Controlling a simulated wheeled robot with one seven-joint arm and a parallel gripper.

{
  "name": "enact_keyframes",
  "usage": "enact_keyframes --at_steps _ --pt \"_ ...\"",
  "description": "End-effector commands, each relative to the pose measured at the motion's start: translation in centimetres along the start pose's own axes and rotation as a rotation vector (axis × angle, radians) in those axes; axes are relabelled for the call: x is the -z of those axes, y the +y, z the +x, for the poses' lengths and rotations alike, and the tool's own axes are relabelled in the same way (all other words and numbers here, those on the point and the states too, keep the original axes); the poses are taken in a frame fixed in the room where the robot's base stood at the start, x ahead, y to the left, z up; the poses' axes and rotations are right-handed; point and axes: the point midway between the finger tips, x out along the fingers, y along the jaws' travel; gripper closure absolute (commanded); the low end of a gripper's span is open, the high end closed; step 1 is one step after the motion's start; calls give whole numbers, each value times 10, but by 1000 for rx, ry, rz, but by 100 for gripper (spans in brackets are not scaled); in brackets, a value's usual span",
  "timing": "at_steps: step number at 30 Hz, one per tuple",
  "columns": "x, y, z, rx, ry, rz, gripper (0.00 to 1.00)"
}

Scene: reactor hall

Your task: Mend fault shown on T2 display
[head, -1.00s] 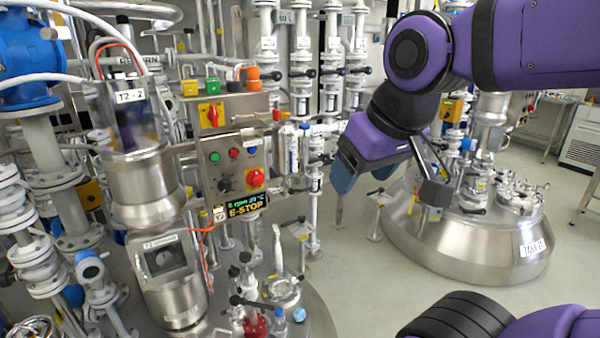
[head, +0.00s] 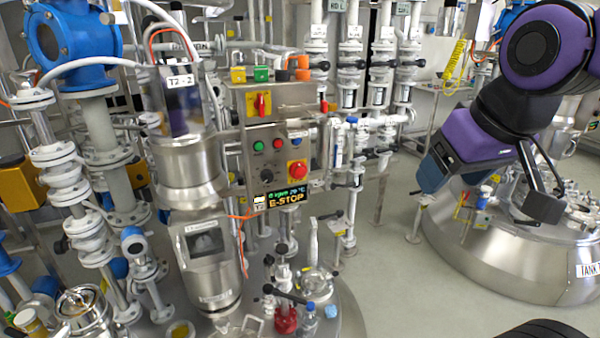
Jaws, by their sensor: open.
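The T2 display (head: 281,197) at the foot of the steel control box (head: 273,157) reads E-STOP in orange, under a small green line with rpm and °C. A red and yellow rotary switch (head: 262,103) sits on the upper box. My gripper (head: 543,206) hangs open to the right, well away from the panel; its fingertips are hard to make out.
The T2-2 vessel (head: 187,180) stands left of the panel. Valves with a red body (head: 286,318) rise from the tank top below. Coloured blocks (head: 259,74) line the upper box. Another tank (head: 510,260) is at right. Grey floor (head: 390,285) is free between the tanks.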

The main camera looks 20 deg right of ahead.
Motion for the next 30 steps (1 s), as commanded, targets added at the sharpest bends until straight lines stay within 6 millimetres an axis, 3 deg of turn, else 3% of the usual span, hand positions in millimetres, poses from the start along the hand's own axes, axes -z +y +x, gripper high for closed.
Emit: enact_keyframes --at_steps 3,5,6,10,30 --pt "0 0 0 0 0 0 30" --pt "1 0 0 0 1 0 16" --pt "2 0 1 0 3 -1 14" --pt "17 -1 10 0 27 -10 14" --pt "165 -13 121 0 355 -109 14"
